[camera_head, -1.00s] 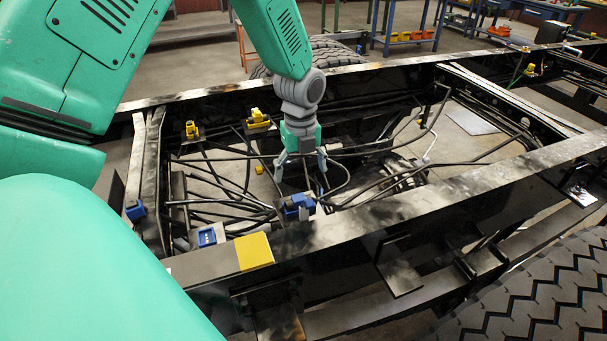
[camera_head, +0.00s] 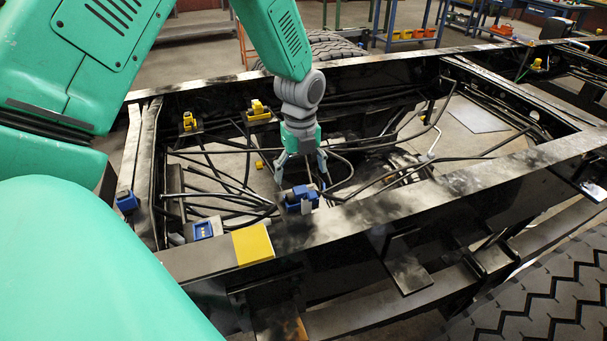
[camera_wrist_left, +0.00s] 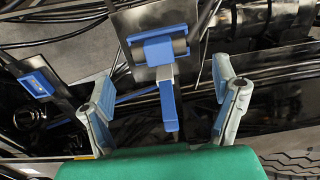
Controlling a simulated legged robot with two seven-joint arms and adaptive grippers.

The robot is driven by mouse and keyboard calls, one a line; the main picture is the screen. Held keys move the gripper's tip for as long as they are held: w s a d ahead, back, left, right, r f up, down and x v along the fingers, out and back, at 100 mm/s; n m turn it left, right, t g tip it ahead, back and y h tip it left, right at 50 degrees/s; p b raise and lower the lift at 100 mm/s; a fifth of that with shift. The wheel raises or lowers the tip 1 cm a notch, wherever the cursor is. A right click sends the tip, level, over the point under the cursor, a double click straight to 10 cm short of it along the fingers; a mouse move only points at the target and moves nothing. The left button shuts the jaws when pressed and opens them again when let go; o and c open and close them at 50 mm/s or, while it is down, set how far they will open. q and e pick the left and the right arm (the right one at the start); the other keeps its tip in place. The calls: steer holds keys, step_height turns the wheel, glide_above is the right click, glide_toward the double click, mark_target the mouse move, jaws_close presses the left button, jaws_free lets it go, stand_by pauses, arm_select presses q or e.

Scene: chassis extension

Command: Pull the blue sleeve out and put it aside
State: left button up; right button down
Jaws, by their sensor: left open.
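A blue part with a pale section, which looks like the blue sleeve (camera_head: 299,196), sits by the inner edge of the near black frame rail. In the left wrist view, its blue tab (camera_wrist_left: 168,106) stands out between my fingers, with a blue rounded body (camera_wrist_left: 158,50) above it. My left gripper (camera_head: 303,172) is open, pointing down just over this part. In the left wrist view, the two fingers (camera_wrist_left: 165,78) flank the tab with gaps on both sides. Contact is not visible. My right gripper is not in view.
Another blue connector (camera_head: 203,229) sits left along the near rail, beside a yellow patch (camera_head: 253,244). A further blue piece (camera_head: 127,201) is at the left crossmember. Yellow connectors (camera_head: 258,111) sit toward the far rail. Black cables and hoses (camera_head: 345,165) crowd around the gripper.

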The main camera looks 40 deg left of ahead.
mark_target(301, 189)
arm_select(q)
steer(key=f+b, duration=0.1)
steer(key=f, duration=0.1)
steer(key=a+f+b, duration=0.1)
steer(key=f+b, duration=0.1)
steer(key=shift+f, duration=0.35)
steer(key=shift+d+f, duration=0.45)
steer(key=shift+f, duration=0.3)
steer(key=shift+d+f+b, duration=0.3)
steer(key=shift+d+f, duration=0.1)
steer(key=shift+d, duration=0.05)
steer(key=shift+a+f, duration=0.25)
steer(key=shift+a, duration=0.55)
steer(key=shift+w+d+r+p, duration=0.15)
steer(key=shift+d+r+p, duration=0.2)
steer(key=shift+d, duration=0.35)
steer(key=shift+a+f, duration=0.3)
steer(key=shift+a, duration=0.2)
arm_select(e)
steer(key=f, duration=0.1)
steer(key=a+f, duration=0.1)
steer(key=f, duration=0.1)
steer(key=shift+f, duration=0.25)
arm_select(q)
steer(key=shift+d, duration=0.1)
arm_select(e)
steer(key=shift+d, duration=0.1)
